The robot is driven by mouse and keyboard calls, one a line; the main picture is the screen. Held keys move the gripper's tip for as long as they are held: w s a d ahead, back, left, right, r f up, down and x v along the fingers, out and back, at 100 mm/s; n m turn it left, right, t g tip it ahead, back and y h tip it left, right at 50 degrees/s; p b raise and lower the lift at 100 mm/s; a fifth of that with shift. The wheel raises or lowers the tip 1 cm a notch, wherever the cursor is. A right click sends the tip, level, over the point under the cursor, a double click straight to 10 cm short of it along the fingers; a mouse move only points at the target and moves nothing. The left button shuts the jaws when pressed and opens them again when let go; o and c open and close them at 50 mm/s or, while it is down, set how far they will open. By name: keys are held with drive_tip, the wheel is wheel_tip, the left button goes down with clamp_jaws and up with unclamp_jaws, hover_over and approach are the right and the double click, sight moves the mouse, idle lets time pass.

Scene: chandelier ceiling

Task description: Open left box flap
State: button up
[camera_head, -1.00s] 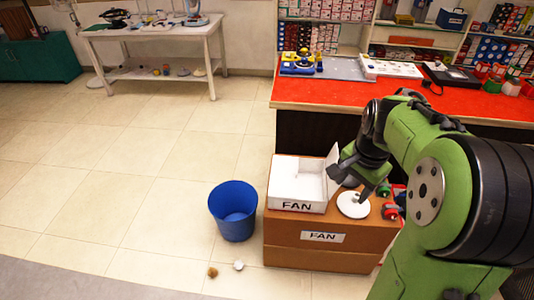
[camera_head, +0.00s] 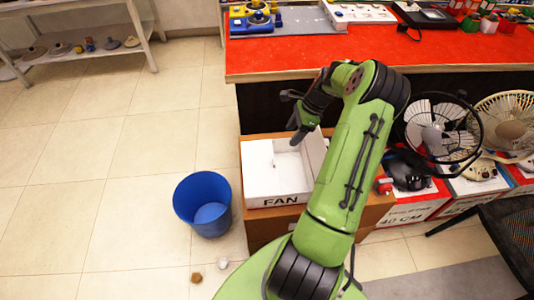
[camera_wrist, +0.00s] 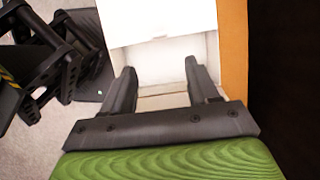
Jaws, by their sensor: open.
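A white open-topped box (camera_head: 264,202) marked FAN sits on a brown cardboard box (camera_head: 246,226) in front of the red counter. A raised white panel (camera_head: 316,149) stands at its right side, partly behind my arm. I cannot make out a separate left flap. My gripper (camera_head: 297,137) is over the back right part of the white box, pointing down. In the wrist view my gripper (camera_wrist: 160,68) has its fingers spread, with nothing held between them. White box surfaces (camera_wrist: 165,52) show beyond and between the fingers. I cannot tell whether the fingers touch the box.
A blue bin (camera_head: 203,204) stands on the floor just left of the boxes. The red counter (camera_head: 300,50) rises behind them. Fans (camera_head: 437,132) and their cartons stand to the right, with a dark chair (camera_head: 508,235) nearby. The tiled floor at left is mostly clear.

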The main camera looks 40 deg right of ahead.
sight(274, 161)
drive_tip(key=b+x, duration=0.4)
drive_tip(key=x, duration=1.1)
drive_tip(key=shift+s+b, duration=0.1)
drive_tip(key=shift+b, duration=0.3)
drive_tip(key=shift+c, duration=0.4)
clamp_jaws()
